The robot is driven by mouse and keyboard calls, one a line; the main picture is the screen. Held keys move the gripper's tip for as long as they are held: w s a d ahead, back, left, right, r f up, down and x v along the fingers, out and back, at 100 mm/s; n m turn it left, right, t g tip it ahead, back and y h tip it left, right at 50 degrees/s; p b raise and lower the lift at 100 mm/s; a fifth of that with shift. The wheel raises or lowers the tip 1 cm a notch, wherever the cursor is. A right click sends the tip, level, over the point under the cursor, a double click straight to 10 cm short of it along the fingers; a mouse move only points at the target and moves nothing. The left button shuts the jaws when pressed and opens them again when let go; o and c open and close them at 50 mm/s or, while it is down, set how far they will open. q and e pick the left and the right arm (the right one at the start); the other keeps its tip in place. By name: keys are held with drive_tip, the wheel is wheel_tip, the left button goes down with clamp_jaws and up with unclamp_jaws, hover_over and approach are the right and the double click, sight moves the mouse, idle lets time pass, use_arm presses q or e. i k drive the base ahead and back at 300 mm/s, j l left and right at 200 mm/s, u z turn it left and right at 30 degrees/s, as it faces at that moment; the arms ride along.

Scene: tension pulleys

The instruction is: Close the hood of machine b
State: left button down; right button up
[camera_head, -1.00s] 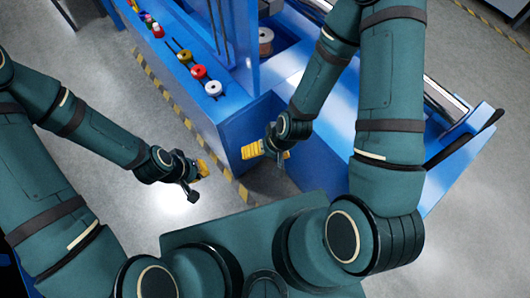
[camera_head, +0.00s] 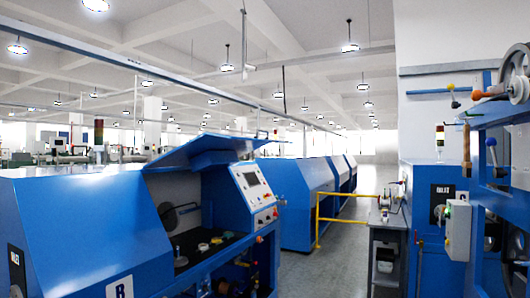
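A blue machine marked B (camera_head: 75,225) stands at the left in the head view. Its hood (camera_head: 205,150) is raised, a blue panel tilted up over the open work bay. Inside the bay, several small round parts (camera_head: 204,247) sit on a dark surface. A control panel (camera_head: 253,188) with a screen and buttons is at the right of the bay. Neither of my grippers is in view. The lower part of the machine is cut off by the picture's bottom edge.
More blue machines (camera_head: 298,195) stand in a row behind. A yellow railing (camera_head: 319,218) crosses part of the aisle. A grey workbench (camera_head: 388,240) and another blue machine (camera_head: 500,200) with wheels are at the right. Grey floor (camera_head: 340,262) is clear in the aisle.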

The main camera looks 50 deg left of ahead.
sight(228, 149)
drive_tip(key=u, duration=1.25)
